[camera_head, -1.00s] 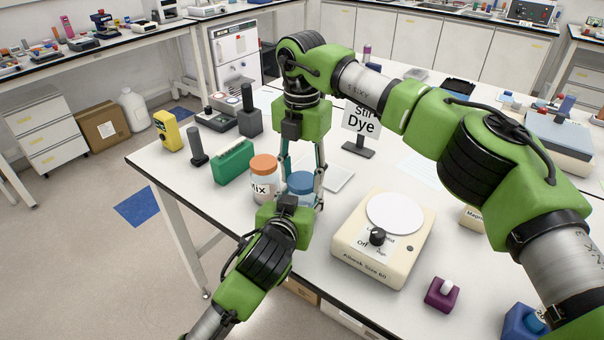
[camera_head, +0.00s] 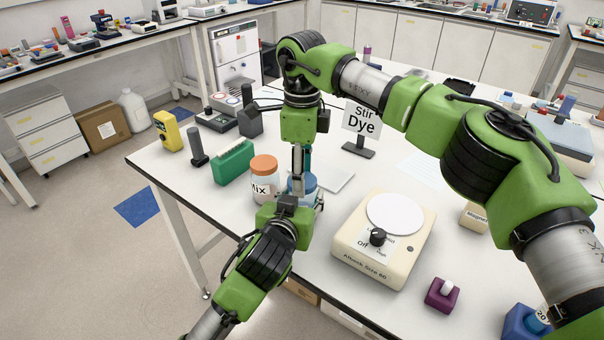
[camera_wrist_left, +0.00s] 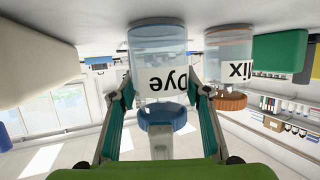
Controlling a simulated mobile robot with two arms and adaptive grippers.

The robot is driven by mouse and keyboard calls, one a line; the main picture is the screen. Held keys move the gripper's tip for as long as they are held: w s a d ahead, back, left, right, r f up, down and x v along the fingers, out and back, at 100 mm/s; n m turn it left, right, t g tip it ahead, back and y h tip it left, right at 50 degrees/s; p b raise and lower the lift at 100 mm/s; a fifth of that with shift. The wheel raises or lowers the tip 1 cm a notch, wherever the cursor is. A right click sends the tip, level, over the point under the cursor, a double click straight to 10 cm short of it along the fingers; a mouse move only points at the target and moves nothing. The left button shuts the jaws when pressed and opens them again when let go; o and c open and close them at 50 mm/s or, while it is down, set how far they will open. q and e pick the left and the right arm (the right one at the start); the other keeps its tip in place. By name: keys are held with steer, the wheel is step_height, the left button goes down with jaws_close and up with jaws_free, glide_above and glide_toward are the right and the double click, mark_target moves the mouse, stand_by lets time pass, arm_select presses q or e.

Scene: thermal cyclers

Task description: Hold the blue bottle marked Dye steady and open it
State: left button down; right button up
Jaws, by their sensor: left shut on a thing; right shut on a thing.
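The Dye bottle (camera_wrist_left: 150,62), clear with a white label, stands on the table and shows upside down in the left wrist view. Its blue cap (camera_wrist_left: 162,117) shows there too. My left gripper (camera_wrist_left: 160,98) is shut on the bottle, one finger on each side. In the head view it reaches in from the front, and its fingertips are largely hidden. My right gripper (camera_head: 300,181) points straight down over the bottle and is shut on the blue cap (camera_head: 310,183). The cap is partly hidden by the fingers. I cannot tell whether it is loose.
The Mix bottle (camera_head: 264,178) with an orange cap stands close left of the Dye bottle. A green rack (camera_head: 233,163) is farther left. A cream stirrer (camera_head: 383,240) stands to the right. The Stir Dye sign (camera_head: 361,122) stands behind.

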steer(key=n, duration=0.5)
steer(key=shift+n, duration=0.3)
steer(key=n, duration=1.2)
steer(key=shift+r, duration=0.2)
steer(key=shift+r, duration=0.95)
